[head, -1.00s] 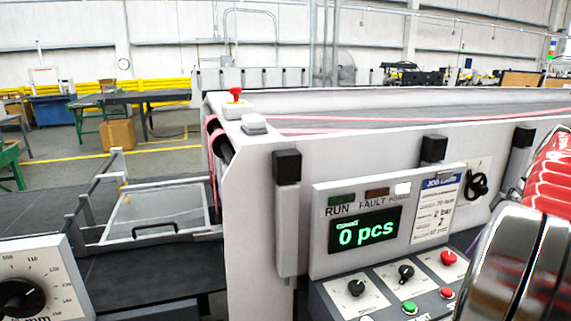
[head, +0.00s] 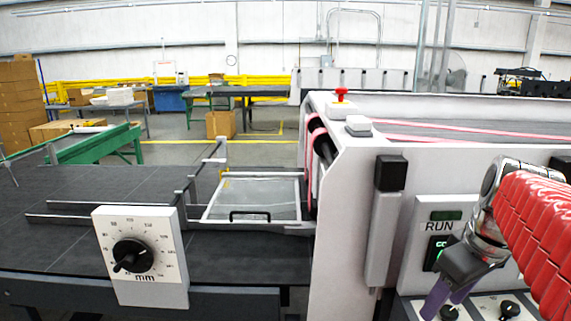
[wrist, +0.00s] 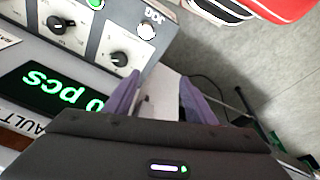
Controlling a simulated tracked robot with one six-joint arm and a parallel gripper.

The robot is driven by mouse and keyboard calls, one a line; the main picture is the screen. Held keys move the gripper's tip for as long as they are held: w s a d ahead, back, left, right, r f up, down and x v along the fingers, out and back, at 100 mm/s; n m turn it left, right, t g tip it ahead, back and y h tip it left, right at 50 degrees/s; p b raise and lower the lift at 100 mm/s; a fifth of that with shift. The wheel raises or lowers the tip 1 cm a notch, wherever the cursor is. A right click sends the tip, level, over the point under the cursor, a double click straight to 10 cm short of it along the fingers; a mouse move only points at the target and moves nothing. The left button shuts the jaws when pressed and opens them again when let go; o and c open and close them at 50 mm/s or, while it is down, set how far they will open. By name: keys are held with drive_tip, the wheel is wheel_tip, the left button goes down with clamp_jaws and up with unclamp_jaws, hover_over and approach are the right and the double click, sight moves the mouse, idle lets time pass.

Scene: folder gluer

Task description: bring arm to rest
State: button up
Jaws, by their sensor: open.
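My gripper (head: 447,300) is at the lower right of the head view, in front of the machine's control panel (head: 418,240). My red-sleeved arm reaches in from the right edge. In the wrist view, the two purple fingers of my gripper (wrist: 158,92) stand apart with nothing between them. The panel's display (wrist: 50,90) and knobs lie to the left of the fingers in that view. In the head view my gripper and arm hide much of the panel, including most of the display.
A dial box (head: 140,255) marked mm stands at the front of the dark feed table (head: 60,235). A clear guard with a black handle (head: 250,195) lies beside the machine. A red emergency button (head: 341,94) tops the machine. Grey floor (wrist: 230,60) shows right in the wrist view.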

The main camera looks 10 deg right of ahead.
drive_tip(key=s+a+f+m+t, duration=0.1)
drive_tip(key=s+a+f, duration=0.1)
drive_tip(key=a, duration=0.7)
drive_tip(key=s+a+f+m+t, duration=0.1)
drive_tip(key=a+f, duration=0.4)
drive_tip(key=a, duration=0.5)
drive_tip(key=shift+s+m+t, duration=0.4)
drive_tip(key=shift+s, duration=0.1)
drive_tip(key=shift+c, duration=0.3)
